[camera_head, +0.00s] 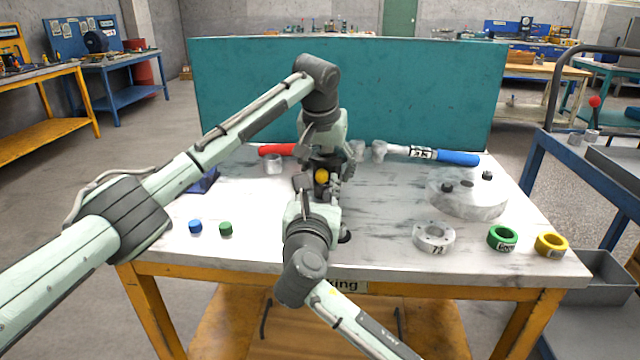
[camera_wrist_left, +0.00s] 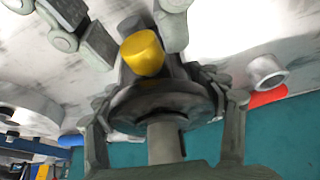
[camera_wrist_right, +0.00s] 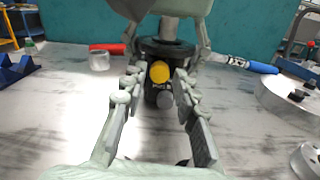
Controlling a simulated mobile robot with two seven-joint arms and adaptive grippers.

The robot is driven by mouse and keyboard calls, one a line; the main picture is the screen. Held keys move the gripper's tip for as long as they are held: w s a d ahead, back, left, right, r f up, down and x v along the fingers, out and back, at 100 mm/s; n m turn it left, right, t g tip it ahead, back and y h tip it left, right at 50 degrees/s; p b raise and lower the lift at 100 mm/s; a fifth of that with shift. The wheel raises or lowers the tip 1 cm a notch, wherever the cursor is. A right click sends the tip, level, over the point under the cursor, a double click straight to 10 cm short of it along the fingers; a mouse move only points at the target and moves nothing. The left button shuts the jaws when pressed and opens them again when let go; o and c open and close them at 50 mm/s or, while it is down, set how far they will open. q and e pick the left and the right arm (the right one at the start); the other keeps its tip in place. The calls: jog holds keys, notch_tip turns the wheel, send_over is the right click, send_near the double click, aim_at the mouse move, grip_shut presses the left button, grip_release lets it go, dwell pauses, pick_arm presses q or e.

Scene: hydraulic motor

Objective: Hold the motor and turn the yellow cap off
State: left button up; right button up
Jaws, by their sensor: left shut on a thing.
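The dark motor (camera_wrist_right: 165,48) stands near the middle of the table, with a round flange and a grey shaft, seen in the left wrist view (camera_wrist_left: 163,103). The yellow cap (camera_head: 321,176) sits on its front side and also shows in both wrist views (camera_wrist_left: 142,52) (camera_wrist_right: 160,71). My left gripper (camera_wrist_left: 160,88) reaches over from behind and is shut on the motor around its flange. My right gripper (camera_wrist_right: 158,82) is open in front of the motor, its fingers left and right of the yellow cap with gaps between. Arm links hide much of the motor in the head view.
A blue cap (camera_head: 195,226) and a green cap (camera_head: 225,228) lie at the left. A blue-handled tool (camera_head: 457,158) and a red handle (camera_head: 276,150) lie behind. At right are a round plate (camera_head: 467,203), a grey ring (camera_head: 434,236), a green ring (camera_head: 502,237) and a yellow ring (camera_head: 551,244).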

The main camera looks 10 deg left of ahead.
jog(key=shift+m, duration=0.4)
jog(key=shift+c, duration=0.2)
grip_shut()
jog(key=n, duration=0.5)
jog(key=shift+s+n, duration=0.1)
jog(key=shift+n, duration=0.4)
